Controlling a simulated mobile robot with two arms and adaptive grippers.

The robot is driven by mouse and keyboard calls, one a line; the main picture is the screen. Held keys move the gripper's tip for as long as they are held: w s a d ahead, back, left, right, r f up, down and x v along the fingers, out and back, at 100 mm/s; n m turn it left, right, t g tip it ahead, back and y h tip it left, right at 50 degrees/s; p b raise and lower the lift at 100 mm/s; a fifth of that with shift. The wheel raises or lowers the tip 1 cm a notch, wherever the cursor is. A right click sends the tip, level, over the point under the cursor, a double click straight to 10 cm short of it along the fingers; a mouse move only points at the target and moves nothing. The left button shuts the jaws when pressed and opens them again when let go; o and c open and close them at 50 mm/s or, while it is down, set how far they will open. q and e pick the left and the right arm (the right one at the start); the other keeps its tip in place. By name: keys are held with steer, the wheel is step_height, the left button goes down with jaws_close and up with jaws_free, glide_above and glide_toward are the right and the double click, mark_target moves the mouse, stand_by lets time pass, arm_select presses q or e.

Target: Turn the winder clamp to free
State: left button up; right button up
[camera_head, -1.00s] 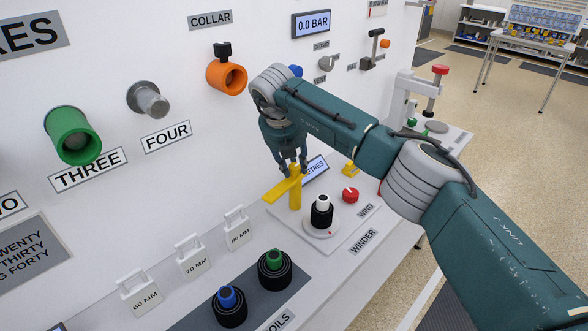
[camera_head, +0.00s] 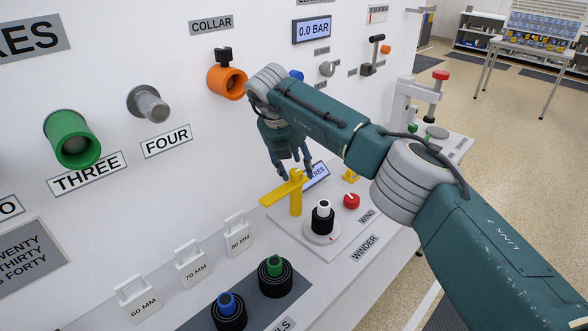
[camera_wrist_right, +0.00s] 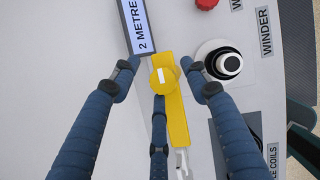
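The winder clamp is a yellow lever on a short yellow post (camera_head: 296,206). It stands at the back of the winder plate, its long arm pointing to the lower left. In the right wrist view the clamp (camera_wrist_right: 174,110) lies between my spread fingers, its round top near the fingertips. My right gripper (camera_head: 294,174) is open just above the clamp and reaches down from the back; it also shows in the right wrist view (camera_wrist_right: 164,70). One finger overlaps the lever there; I cannot tell whether it touches. My left gripper is not in view.
The winder spindle (camera_head: 322,210) with its dark sleeve and a red knob (camera_head: 351,201) stand close to the right of the clamp. A display (camera_wrist_right: 138,25) reading 2 METRES is behind it. Coils (camera_head: 275,278) and white size tags (camera_head: 238,232) are in front.

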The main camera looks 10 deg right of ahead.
steer(key=shift+s+f, duration=0.1)
steer(key=shift+f, duration=0.05)
steer(key=shift+a, duration=0.1)
steer(key=v, duration=1.2)
